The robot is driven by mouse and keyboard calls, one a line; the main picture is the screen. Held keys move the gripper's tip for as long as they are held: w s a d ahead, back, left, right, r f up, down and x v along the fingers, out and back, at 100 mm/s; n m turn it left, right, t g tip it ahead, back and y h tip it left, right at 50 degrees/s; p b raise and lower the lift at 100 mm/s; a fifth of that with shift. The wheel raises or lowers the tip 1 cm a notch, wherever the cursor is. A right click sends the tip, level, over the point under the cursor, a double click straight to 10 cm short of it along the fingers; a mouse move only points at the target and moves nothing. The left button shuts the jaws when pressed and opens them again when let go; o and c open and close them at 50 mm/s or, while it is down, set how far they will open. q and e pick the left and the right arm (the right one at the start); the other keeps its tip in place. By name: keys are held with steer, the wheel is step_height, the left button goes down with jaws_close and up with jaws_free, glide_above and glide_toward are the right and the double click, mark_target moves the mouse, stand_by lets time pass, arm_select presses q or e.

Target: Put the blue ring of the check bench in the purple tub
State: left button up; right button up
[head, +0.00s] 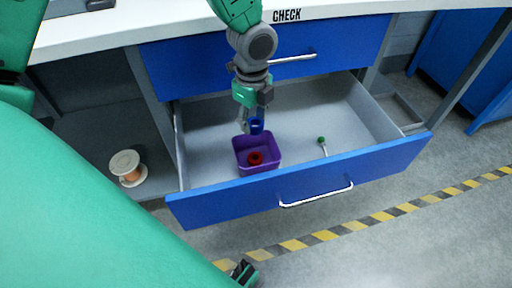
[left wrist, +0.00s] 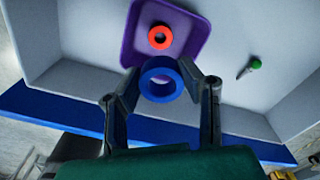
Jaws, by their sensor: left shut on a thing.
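The blue ring (left wrist: 174,92) is held between the fingers of my left gripper (left wrist: 160,88). In the head view the blue ring (head: 256,126) hangs below my left gripper (head: 248,118), at the far edge of the purple tub (head: 268,168). The purple tub stands in the open lower drawer of the check bench (head: 330,22). It also shows in the left wrist view (left wrist: 132,48), beyond the ring. A red ring (head: 256,159) lies inside the tub. I cannot tell the exact height of the blue ring above the tub. My right gripper is not clearly in view.
The open drawer (head: 370,160) also holds a green-headed tool (head: 322,141) to the right of the tub. The upper drawer (head: 200,66) is shut above. A copper-coloured spool (head: 127,168) stands at the left. Free drawer floor lies to the right of the tub.

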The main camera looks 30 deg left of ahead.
arm_select(q)
steer(key=shift+a+f+m+b, duration=0.15)
steer(key=shift+a+f+b, duration=0.05)
steer(key=shift+f, duration=0.35)
steer(key=shift+a+f+m+b, duration=0.15)
steer(key=shift+a+f+b, duration=0.05)
steer(key=shift+f, duration=0.3)
steer(key=b, duration=0.2)
glide_above(253, 155)
step_height(253, 155, down, 4)
steer(key=shift+d+f, duration=0.4)
steer(key=shift+d, duration=0.2)
steer(key=shift+f+b, duration=0.35)
steer(key=f, duration=0.1)
steer(key=f+b, duration=0.1)
steer(key=shift+a+f, duration=0.3)
steer(key=shift+a, duration=0.1)
steer(key=shift+a+f, duration=0.15)
steer(key=shift+a, duration=0.1)
steer(key=shift+d, duration=0.2)
steer(key=shift+d+f, duration=0.25)
steer(key=shift+d, duration=0.05)
steer(key=shift+a+f, duration=0.15)
steer(key=shift+a, duration=0.05)
steer(key=o, duration=1.2)
steer(key=shift+a, duration=0.15)
steer(key=shift+c, duration=0.2)
